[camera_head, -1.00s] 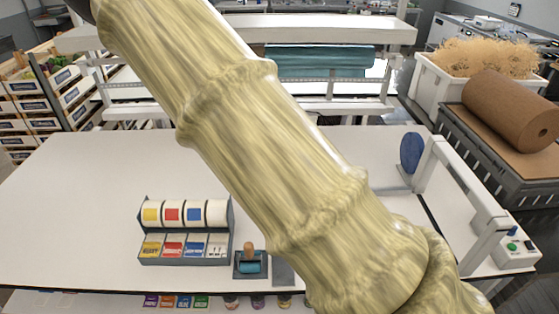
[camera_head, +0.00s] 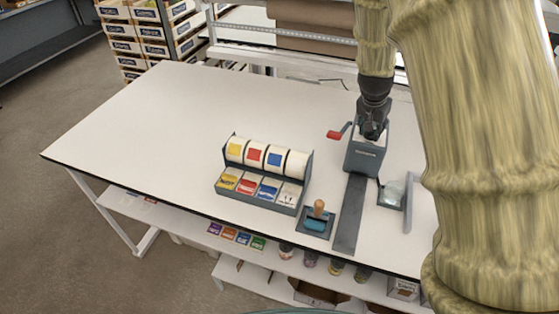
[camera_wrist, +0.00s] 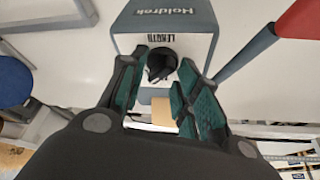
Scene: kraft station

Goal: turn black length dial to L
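The grey tape machine (camera_head: 364,156) stands on the white table, right of centre in the head view. Its front, marked LENGTH, shows in the wrist view (camera_wrist: 180,22). The black length dial (camera_wrist: 160,63) is below that lettering; its setting cannot be read. My gripper (camera_wrist: 160,67) is open, with its green-padded fingers on either side of the dial. I see a gap beside the dial and cannot tell if either finger touches it. In the head view my gripper (camera_head: 371,128) is at the top of the machine, and the dial is hidden.
A label roll rack (camera_head: 262,172), a wooden-handled stamp (camera_head: 318,215) and a clear dish (camera_head: 394,193) stand nearby. The table's left part is clear.

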